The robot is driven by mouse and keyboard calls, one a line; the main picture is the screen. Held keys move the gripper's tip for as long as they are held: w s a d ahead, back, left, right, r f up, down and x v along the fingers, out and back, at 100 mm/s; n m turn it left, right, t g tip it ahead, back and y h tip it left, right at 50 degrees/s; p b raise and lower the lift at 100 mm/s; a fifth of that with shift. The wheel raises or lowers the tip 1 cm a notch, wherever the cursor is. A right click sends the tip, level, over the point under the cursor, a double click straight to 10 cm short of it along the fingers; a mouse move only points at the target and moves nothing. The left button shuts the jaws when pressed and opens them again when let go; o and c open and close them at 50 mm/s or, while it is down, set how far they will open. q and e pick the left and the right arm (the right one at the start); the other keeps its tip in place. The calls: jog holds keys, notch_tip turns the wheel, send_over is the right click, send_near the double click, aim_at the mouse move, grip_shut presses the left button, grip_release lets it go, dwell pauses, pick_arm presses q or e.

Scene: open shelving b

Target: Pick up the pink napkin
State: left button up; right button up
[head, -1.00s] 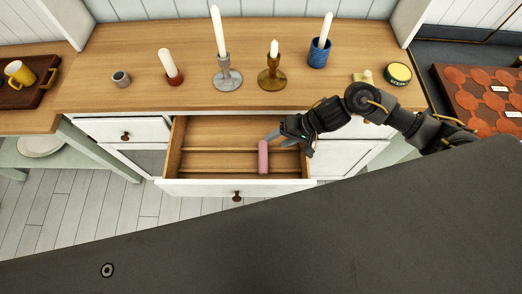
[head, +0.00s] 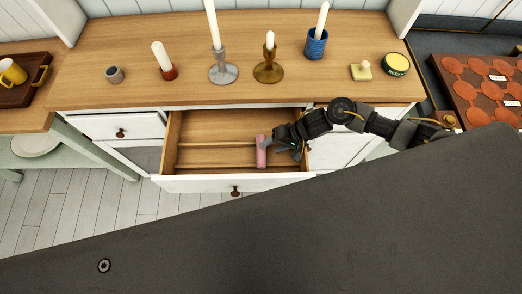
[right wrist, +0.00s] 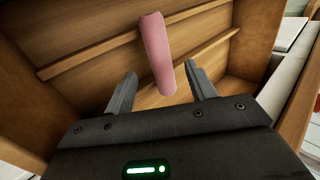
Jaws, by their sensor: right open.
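The pink napkin (head: 261,153) is a rolled bundle lying in the open drawer, across its thin wooden slats. Whether a finger touches the napkin is unclear. My left gripper is not in view.
The open drawer (head: 205,128) has wooden walls and a white front (head: 200,184). On the counter above stand candle holders (head: 223,70), a blue cup with a candle (head: 316,43), a small grey cup (head: 114,74) and a round tin (head: 395,64). The drawer's left part is empty.

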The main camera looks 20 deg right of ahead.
aim_at(264, 151)
jog(key=shift+x, duration=2.5)
jog(key=shift+d, duration=0.1)
jog(key=c, duration=1.1)
